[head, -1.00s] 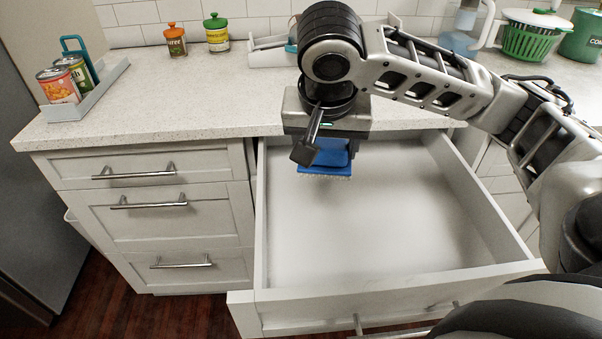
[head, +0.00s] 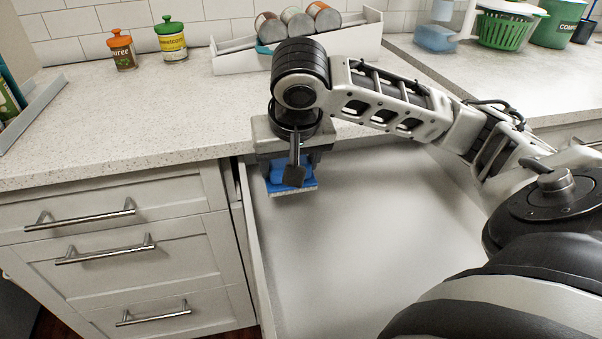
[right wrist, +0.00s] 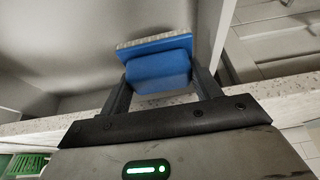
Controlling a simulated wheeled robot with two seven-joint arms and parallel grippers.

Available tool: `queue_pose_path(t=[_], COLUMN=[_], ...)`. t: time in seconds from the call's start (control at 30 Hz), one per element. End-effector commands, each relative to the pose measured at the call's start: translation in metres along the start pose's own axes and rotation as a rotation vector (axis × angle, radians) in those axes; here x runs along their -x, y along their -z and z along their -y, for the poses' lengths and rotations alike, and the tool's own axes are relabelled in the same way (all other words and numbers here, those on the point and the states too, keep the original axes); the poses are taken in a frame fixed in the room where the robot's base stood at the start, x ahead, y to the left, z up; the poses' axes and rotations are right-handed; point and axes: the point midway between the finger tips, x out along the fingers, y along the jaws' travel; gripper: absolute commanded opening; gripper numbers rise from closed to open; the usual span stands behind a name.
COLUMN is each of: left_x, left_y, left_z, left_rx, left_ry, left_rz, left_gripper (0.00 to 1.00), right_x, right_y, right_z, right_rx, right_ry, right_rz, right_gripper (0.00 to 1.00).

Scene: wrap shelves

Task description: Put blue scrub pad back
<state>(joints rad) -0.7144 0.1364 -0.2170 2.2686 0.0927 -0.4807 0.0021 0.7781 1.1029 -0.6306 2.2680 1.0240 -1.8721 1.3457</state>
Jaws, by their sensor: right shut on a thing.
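The blue scrub pad (head: 288,185) has a blue body and a pale bristled or gritty face, which points down. My right gripper (head: 293,172) is shut on it and holds it over the left back part of the open drawer (head: 370,240), just in front of the counter edge. In the right wrist view the scrub pad (right wrist: 158,70) sits between the two fingers (right wrist: 165,90). The drawer's visible floor is bare. Whether the pad touches the drawer floor I cannot tell. My left gripper is out of view.
A grey-white rack (head: 235,62) holds several cans at the back of the counter. An orange-lidded jar (head: 122,52) and a green-lidded jar (head: 171,42) stand left of it. Closed drawers (head: 110,240) adjoin on the left. A green basket (head: 507,32) stands back right.

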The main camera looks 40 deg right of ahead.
Motion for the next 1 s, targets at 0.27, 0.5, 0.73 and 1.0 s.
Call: queue_pose_path(t=[0.27, 0.5, 0.73, 1.0], left_x=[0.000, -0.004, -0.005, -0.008], left_y=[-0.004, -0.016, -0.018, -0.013], left_z=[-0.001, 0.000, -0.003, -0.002], left_rx=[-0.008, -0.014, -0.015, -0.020], left_ry=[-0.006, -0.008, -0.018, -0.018], left_rz=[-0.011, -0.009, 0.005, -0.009], left_gripper=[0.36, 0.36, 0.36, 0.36], right_x=[-0.031, -0.062, -0.068, -0.071], right_y=[0.002, -0.007, -0.009, -0.011], right_z=[-0.019, -0.025, -0.025, -0.025], right_rx=[-0.002, 0.000, 0.000, 0.000], right_ry=[0.000, 0.000, 0.002, 0.002], right_rz=[-0.001, 0.000, -0.002, -0.001], right_gripper=[0.27, 0.27, 0.27, 0.66])
